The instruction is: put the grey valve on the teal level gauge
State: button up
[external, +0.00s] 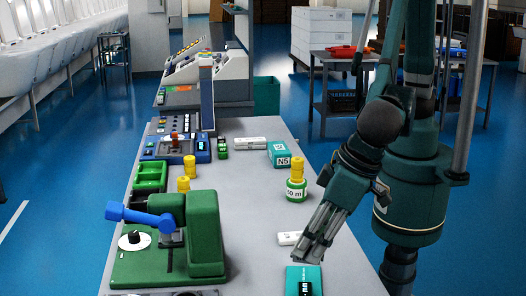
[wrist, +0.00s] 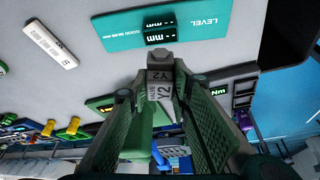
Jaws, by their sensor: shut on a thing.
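The grey valve (wrist: 160,88), marked VALVE Y2, is between the fingertips of my gripper (wrist: 160,78) in the wrist view. My gripper is shut on it. The teal level gauge (wrist: 199,30) lies flat on the table, with LEVEL lettering and a dark mm display. In the wrist view the display sits just beyond the valve. In the external view the gauge (external: 303,273) is at the bottom edge, partly cut off, and my gripper (external: 314,256) points down close above it. I cannot tell the valve from the fingers there, nor whether it touches the gauge.
A white labelled module (external: 289,238) lies left of my gripper; it also shows in the wrist view (wrist: 50,45). A green roll with yellow pieces (external: 296,188) and a teal box (external: 282,154) stand farther back. A green machine with a blue lever (external: 205,235) stands left.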

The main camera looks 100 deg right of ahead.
jog(key=shift+f, duration=2.5)
jog(key=shift+f, duration=0.1)
jog(key=shift+f+b, duration=0.4)
jog(key=shift+f, duration=1.35)
jog(key=shift+f, duration=0.15)
jog(key=o, duration=0.9)
jog(key=shift+o, duration=0.3)
jog(key=p+v, duration=0.1)
jog(key=v, duration=1.1)
